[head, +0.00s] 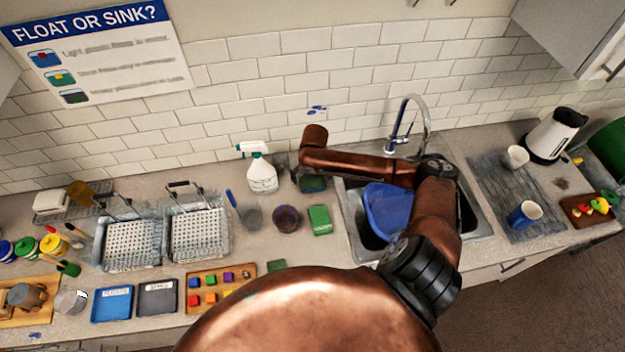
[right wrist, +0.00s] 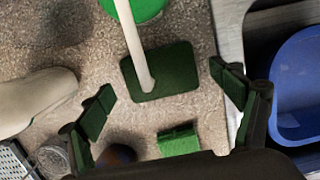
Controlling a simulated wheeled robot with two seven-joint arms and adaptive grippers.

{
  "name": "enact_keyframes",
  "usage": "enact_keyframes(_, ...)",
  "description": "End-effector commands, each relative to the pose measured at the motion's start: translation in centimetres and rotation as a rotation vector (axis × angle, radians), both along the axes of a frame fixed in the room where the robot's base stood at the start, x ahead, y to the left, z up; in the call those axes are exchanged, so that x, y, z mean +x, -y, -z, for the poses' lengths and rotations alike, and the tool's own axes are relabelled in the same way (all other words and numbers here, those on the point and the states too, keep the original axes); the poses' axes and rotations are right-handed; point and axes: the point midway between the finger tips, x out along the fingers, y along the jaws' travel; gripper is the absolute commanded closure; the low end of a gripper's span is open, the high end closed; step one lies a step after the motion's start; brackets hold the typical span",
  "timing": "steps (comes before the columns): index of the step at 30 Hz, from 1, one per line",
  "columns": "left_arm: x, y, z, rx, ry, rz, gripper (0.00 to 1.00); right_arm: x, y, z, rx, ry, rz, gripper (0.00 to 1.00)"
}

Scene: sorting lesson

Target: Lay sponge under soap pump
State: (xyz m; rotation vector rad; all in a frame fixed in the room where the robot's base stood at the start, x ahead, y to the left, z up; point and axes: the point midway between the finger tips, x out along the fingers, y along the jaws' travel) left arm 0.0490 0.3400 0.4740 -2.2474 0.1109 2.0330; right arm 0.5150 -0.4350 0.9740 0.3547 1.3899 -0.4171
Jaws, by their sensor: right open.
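My right gripper (right wrist: 165,83) is open and empty, with its two fingers spread in the right wrist view. Below and between the fingers lies a flat dark green square pad (right wrist: 178,72). A pale rod (right wrist: 134,42) crosses to its edge from a round bright green thing (right wrist: 146,8); I cannot tell if this is the soap pump. A green block (head: 320,220), sponge-like, lies on the counter left of the sink; it also shows in the right wrist view (right wrist: 179,141), nearer the picture's bottom. In the head view my arm partly covers this area. My left gripper is out of view.
A white spray bottle (head: 263,178) stands left of the gripper, and a dark cup (head: 286,218) beside the green block. The sink (head: 470,215) with a blue tub (head: 385,208) is to the right. Wire baskets (head: 198,232) and a block tray (head: 233,282) stand left.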

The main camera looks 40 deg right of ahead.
Motion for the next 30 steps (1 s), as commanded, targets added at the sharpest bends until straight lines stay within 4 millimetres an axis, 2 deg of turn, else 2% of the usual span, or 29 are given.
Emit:
enact_keyframes(6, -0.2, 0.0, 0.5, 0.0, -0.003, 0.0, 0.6, -0.5, -0.3, -4.8, -0.002, 0.003, -0.002, 0.15)
enact_keyframes(13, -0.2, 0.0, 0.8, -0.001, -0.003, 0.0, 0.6, -1.0, -0.6, -8.5, -0.001, 0.003, 0.0, 0.15)
enact_keyframes(19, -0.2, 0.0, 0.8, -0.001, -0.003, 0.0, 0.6, -1.2, -0.7, -9.7, 0.001, 0.0, 0.0, 0.15)
enact_keyframes(30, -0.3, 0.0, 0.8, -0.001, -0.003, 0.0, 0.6, -1.2, -0.7, -9.7, 0.001, 0.001, 0.001, 0.15)
